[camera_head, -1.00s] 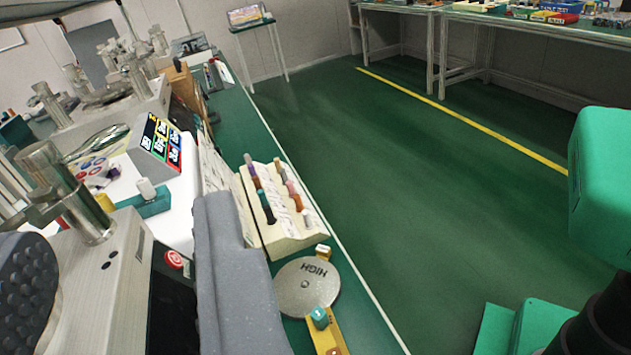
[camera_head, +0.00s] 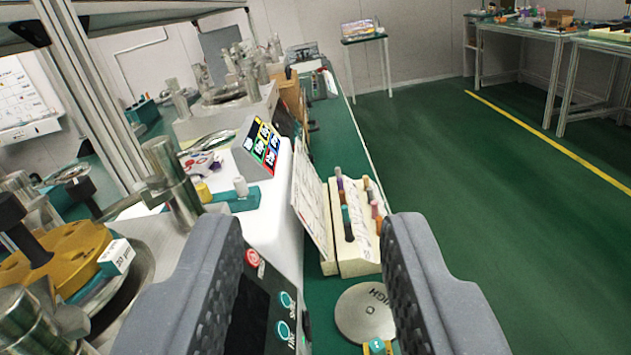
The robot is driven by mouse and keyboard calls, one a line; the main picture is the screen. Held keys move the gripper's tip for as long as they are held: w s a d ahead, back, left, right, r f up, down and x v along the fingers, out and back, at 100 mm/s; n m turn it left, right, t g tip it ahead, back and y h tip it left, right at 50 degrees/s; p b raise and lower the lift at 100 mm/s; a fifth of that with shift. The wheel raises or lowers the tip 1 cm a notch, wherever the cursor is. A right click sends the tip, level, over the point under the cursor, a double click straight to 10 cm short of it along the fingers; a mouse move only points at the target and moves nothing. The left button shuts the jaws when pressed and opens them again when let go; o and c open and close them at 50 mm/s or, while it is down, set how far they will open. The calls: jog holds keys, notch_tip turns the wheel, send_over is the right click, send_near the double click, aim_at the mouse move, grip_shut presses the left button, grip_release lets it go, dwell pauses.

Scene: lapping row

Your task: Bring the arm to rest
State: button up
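My gripper (camera_head: 312,275) shows at the bottom of the view as two grey padded fingers set wide apart. It is open, with nothing held between the fingers. Through the gap I see the bench, a control panel (camera_head: 268,325) with teal buttons and a red button, and a round metal plate marked HIGH (camera_head: 364,312). The right finger hides part of the plate's right side. The fingers appear to be above the bench and clear of these things, though the exact distance is hard to tell.
A cream rack (camera_head: 358,262) of coloured sticks stands on the green bench beside the aisle. Lapping machines with metal posts and a yellow disc (camera_head: 60,258) crowd the left. The green floor (camera_head: 450,150) on the right is open. A small table (camera_head: 363,40) and benches stand farther back.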

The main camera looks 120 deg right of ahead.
jog(key=w+d+r+n+t+h+b, duration=0.1)
jog(key=w+r+n+t+h+b, duration=0.15)
jog(key=w+r+t, duration=1.1)
jog(key=w+a+r+n+t+y, duration=0.1)
jog(key=w+a+r+n+t, duration=0.2)
jog(key=w+a+r+t, duration=0.35)
jog(key=w+a+r+n+t+y, duration=0.1)
jog(key=w+a+r+n+t, duration=0.25)
jog(key=r, duration=0.65)
jog(key=s+a+r+n+t+y+b, duration=0.1)
jog(key=s+a+r+n+t+y, duration=0.2)
jog(key=a, duration=0.4)
jog(key=s+a+r+n+t+y+b, duration=0.1)
jog(key=a+r+n+t+y, duration=0.1)
jog(key=a+r+n+y, duration=0.3)
jog(key=s+a+r+n+t+y, duration=0.25)
jog(key=a+n+y, duration=0.2)
jog(key=a, duration=0.35)
jog(key=s+a+f+n+g+y+b, duration=0.1)
jog(key=s+a+f+n+g, duration=0.1)
jog(key=s, duration=0.5)
jog(key=s+a+f+n+g+y+b, duration=0.1)
jog(key=s+a+f+n+g, duration=0.1)
jog(key=s, duration=0.5)
jog(key=shift+s+f+n+g+y, duration=0.3)
jog(key=shift+f+n+g, duration=0.2)
jog(key=shift+f+n, duration=0.35)
